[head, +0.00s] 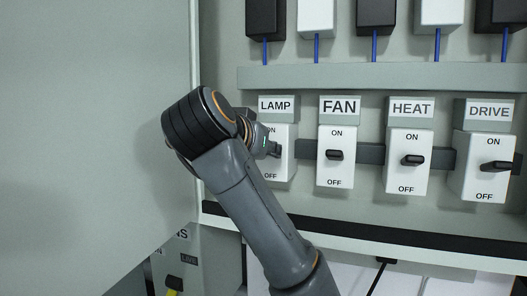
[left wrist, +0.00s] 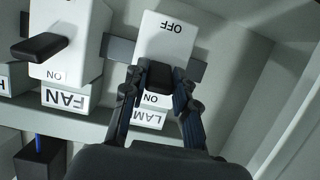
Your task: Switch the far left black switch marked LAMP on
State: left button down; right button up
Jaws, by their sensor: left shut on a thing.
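The LAMP switch is a white box (head: 283,166) at the far left of a row of switches in the head view, partly hidden by my arm. In the left wrist view its box (left wrist: 170,42) appears upside down, with OFF at the top and ON below. Its black lever (left wrist: 159,77) sits between my fingers, nearer the ON mark in that view; its exact setting is unclear. My left gripper (left wrist: 160,82) is shut on this lever, one finger on each side. In the head view my left gripper (head: 268,148) reaches the switch from the left. My right gripper is not in view.
FAN (head: 336,171), HEAT (head: 407,175) and DRIVE (head: 483,183) switches stand to the right, their levers sticking out. A ledge (head: 400,77) runs above the labels. A lower panel (head: 187,257) with a yellow cable stands at bottom left. The left wall is bare.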

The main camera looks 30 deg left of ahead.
pick_arm(q)
jog(key=c, duration=1)
grip_release()
jog(key=shift+w, duration=0.1)
jog(key=shift+c, duration=0.2)
notch_tip(320, 180, up, 10)
jog(key=shift+f, duration=0.1)
